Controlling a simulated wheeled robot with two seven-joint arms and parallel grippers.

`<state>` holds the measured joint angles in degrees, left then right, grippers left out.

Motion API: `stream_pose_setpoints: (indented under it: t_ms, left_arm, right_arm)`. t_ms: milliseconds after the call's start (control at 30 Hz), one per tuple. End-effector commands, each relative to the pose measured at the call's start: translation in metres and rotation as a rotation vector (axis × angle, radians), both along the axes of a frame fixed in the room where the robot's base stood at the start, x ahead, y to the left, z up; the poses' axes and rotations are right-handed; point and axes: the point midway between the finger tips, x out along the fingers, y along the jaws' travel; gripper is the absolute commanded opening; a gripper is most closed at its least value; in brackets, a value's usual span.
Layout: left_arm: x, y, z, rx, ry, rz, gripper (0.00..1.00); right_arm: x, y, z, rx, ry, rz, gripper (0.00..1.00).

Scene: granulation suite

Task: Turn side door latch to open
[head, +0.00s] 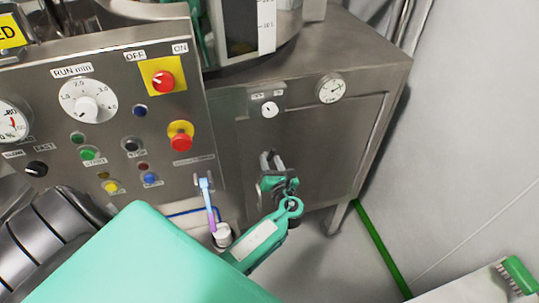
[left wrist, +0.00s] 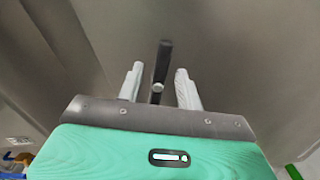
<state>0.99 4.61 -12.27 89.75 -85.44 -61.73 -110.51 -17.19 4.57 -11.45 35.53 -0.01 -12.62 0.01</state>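The side door (head: 320,140) is the grey steel front of the cabinet below the small switch and the round gauge, and it looks shut. My left gripper (head: 271,160) is at this door, its teal body hiding part of the latch area in the head view. The two pale fingers of my left gripper (left wrist: 159,88) are open, one on each side of the latch, with visible gaps. My right gripper is not in view.
The control panel (head: 110,130) with buttons and knobs stands close on the left. A small selector switch (head: 268,109) and a gauge (head: 331,88) are above the latch. A green brush (head: 519,275) lies at the lower right. The floor right of the cabinet looks clear.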

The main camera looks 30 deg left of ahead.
Motion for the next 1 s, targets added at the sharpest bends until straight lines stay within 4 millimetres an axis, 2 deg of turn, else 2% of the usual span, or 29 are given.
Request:
stream_pose_setpoints:
  t_ms: [200, 500, 567, 700, 867, 1000]
  left_arm:
    - [0.012, 0.014, 0.0, 0.001, -0.001, 0.0, 0.36]
    - [0.014, 0.016, -0.001, 0.0, 0.0, -0.001, 0.36]
    - [0.014, 0.016, -0.001, 0.0, 0.0, -0.001, 0.27]
    - [0.013, 0.016, -0.001, 0.0, 0.0, -0.001, 0.0]
    - [0.013, 0.016, -0.001, -0.007, -0.008, -0.001, 0.0]
    - [0.012, 0.017, -0.002, -0.071, -0.083, 0.0, 0.0]
  right_arm:
    - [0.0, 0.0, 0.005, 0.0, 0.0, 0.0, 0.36]
    - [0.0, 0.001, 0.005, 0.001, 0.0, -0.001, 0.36]
    - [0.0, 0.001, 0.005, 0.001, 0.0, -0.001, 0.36]
    - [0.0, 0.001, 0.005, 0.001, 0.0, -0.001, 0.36]
    - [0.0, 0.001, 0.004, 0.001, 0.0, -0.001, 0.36]
    - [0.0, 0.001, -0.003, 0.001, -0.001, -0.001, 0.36]
